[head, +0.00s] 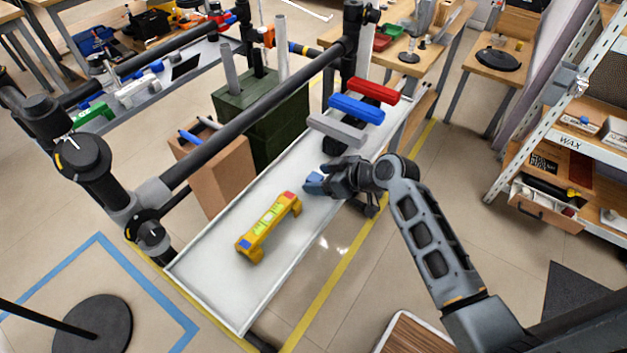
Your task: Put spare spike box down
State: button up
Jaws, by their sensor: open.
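A small blue box (314,183), which looks like the spike box, is at the white bench top (215,270), right of its middle. My gripper (330,182) is open and reaches in from the right, with its fingertips at the box. The dark fingers hide the box's right side. I cannot tell whether the fingers touch the box or whether its underside rests fully on the bench.
A yellow level-like tool (268,226) lies left of the box. Grey (337,130), blue (357,108) and red (373,90) bars are behind my gripper. A black rail (255,110) runs along the bench's far side. The near left bench end is clear.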

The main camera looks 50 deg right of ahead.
jog(key=shift+x, duration=1.3)
jog(key=shift+d, duration=0.1)
jog(key=shift+c, duration=0.4)
jog(key=c, duration=1.1)
jog(key=shift+o, duration=0.2)
jog(key=shift+r, duration=0.1)
